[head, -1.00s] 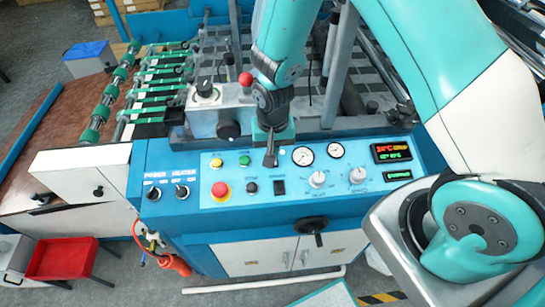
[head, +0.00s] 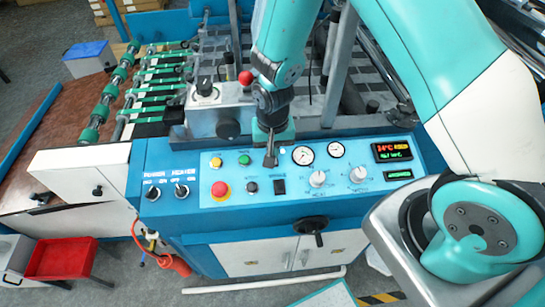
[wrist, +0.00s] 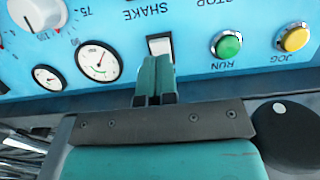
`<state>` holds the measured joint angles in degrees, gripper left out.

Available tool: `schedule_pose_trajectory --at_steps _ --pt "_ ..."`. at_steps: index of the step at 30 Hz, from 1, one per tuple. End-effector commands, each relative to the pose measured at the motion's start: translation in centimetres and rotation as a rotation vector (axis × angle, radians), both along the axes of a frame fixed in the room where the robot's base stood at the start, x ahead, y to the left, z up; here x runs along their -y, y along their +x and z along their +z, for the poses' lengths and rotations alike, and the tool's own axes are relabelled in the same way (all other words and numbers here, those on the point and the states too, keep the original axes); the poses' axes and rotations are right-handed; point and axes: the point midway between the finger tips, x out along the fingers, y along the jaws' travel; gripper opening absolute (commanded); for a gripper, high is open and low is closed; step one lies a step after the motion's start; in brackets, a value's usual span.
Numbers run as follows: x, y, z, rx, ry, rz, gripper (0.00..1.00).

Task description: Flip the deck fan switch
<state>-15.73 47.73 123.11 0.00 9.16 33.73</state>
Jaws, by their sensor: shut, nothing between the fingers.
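My gripper (head: 269,161) is shut and empty, pointing down at the blue control panel (head: 225,204). In the wrist view its closed teal fingertips (wrist: 154,62) are at the near edge of a small white rocker switch (wrist: 160,44) in a dark frame. The fingers cover part of this switch, and any label on their side is hidden. I cannot tell whether they touch it. In the head view my gripper hides this switch. No fan label is readable.
Two round gauges (head: 303,155) sit right of my gripper. A green RUN button (wrist: 227,44) and a yellow JOG button (wrist: 293,39) are on its other side.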

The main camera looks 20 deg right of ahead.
Motion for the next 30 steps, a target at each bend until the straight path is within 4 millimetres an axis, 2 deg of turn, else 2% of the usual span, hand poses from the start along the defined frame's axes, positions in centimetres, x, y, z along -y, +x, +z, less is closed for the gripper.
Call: schedule_pose_trajectory --at_steps 30 --pt "0.0 0.0 -1.6 0.0 0.0 0.0 0.0"
